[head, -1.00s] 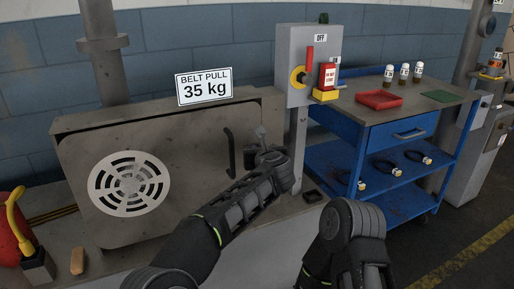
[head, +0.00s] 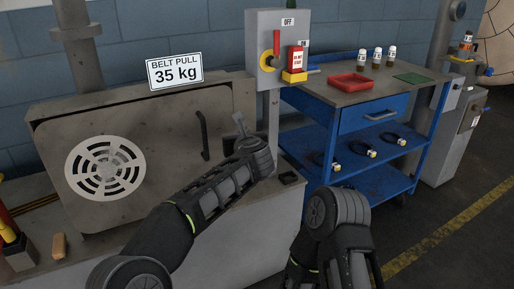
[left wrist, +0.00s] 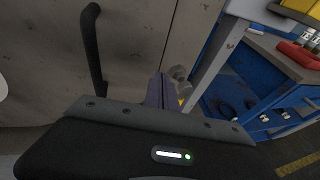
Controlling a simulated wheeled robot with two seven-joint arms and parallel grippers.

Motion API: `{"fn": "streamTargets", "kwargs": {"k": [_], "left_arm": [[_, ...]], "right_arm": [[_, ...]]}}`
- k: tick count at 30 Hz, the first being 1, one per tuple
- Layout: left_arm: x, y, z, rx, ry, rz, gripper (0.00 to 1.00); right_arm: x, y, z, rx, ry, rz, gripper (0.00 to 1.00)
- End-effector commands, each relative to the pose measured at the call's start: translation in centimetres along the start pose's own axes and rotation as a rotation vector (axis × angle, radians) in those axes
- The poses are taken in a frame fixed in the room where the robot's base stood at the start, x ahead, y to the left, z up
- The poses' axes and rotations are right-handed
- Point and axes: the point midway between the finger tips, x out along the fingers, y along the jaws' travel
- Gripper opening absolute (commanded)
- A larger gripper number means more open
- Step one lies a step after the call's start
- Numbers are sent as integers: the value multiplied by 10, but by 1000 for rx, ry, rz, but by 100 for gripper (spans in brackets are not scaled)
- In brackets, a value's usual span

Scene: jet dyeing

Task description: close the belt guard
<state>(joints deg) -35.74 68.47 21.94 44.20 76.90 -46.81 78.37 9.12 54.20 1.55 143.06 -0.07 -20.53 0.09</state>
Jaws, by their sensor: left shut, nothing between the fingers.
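The belt guard (head: 165,125) is a worn grey panel with a round white vent grille (head: 105,168) and a black bar handle (head: 203,135). It stands upright against its housing, with a dark line along its left edge. I cannot tell whether it is fully flush. My left gripper (head: 239,122) is shut and empty, just right of the handle by the guard's right edge. In the left wrist view the handle (left wrist: 93,50) is left of the shut fingers (left wrist: 160,91), apart from them. A small metal knob (left wrist: 180,74) sits beside the fingertips. My right gripper is out of view.
A grey switch box (head: 264,45) with a red lever stands on a post right of the guard. A blue trolley (head: 330,110) with a red tray (head: 356,80) is further right. A "35 kg" sign (head: 174,70) is above the guard. Floor is clear at lower right.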

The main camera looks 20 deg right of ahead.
Motion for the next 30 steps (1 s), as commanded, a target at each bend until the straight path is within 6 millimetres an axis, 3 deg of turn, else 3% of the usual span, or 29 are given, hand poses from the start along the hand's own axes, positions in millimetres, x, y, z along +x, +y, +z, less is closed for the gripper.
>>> {"fn": "streamTargets", "kwargs": {"k": [15, 30], "left_arm": [[-76, -19, -3, 2, 4, 1, 0], [-85, -21, -4, 2, 5, 3, 0]], "right_arm": [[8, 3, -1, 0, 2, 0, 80], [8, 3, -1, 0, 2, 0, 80]]}}
